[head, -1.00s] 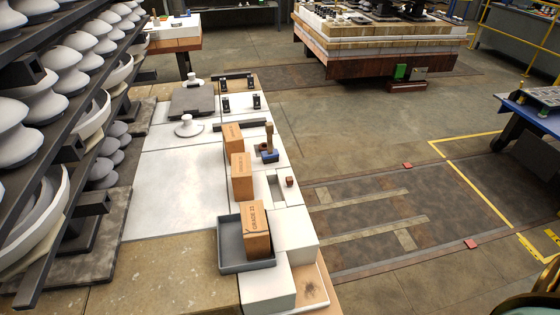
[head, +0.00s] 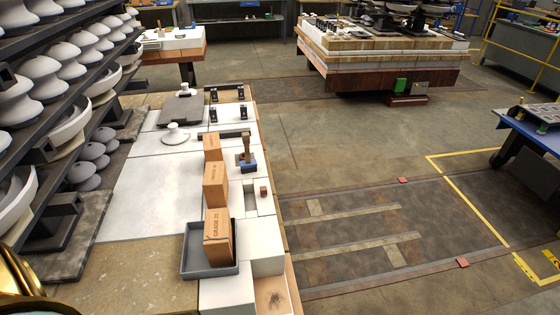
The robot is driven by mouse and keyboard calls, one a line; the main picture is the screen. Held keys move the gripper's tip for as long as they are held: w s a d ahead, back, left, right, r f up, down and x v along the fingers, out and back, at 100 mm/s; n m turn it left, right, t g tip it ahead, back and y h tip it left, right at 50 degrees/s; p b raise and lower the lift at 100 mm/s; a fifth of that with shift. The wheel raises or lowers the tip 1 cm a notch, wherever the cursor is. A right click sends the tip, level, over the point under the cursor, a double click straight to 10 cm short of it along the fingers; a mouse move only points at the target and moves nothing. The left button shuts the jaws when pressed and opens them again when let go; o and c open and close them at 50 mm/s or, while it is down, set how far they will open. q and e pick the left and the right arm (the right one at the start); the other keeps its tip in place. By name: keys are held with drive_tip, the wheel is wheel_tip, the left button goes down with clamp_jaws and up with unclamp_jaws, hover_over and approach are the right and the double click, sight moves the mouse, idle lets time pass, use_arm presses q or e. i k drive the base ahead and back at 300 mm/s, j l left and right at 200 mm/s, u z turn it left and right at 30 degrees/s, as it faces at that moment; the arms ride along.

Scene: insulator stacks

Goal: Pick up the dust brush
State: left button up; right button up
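Neither of my grippers is in view. A gold and dark part of my own body shows at the bottom left corner, with no fingers visible.
Brown blocks (head: 216,185) line the bench; the nearest (head: 218,237) stands in a grey tray (head: 194,270). A shelf of insulators (head: 62,88) rises at left. A loaded pallet stack (head: 385,65) stands at the back. The floor right of the bench is mostly clear.

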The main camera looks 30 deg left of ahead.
sight(250, 166)
drive_tip(key=i+l+z, duration=0.15)
drive_tip(key=i+l, duration=0.15)
drive_tip(key=l, duration=0.25)
drive_tip(key=i+l+z, duration=0.1)
drive_tip(key=i+l, duration=0.25)
drive_tip(key=l, duration=0.15)
drive_tip(key=i+l+z, duration=0.15)
drive_tip(key=i+l, duration=0.15)
drive_tip(key=l, duration=0.15)
drive_tip(key=i+l+u, duration=0.1)
drive_tip(key=i+u, duration=0.3)
drive_tip(key=i, duration=0.15)
drive_tip(key=i+l+u, duration=0.2)
drive_tip(key=i+u, duration=0.2)
drive_tip(key=i+j+u, duration=0.1)
drive_tip(key=i+u, duration=0.75)
drive_tip(key=i+l+u, duration=0.1)
drive_tip(key=i+u, duration=0.15)
drive_tip(key=u, duration=0.15)
drive_tip(key=i+l+u, duration=0.25)
drive_tip(key=u, duration=0.2)
drive_tip(key=i+l, duration=0.05)
drive_tip(key=i, duration=0.05)
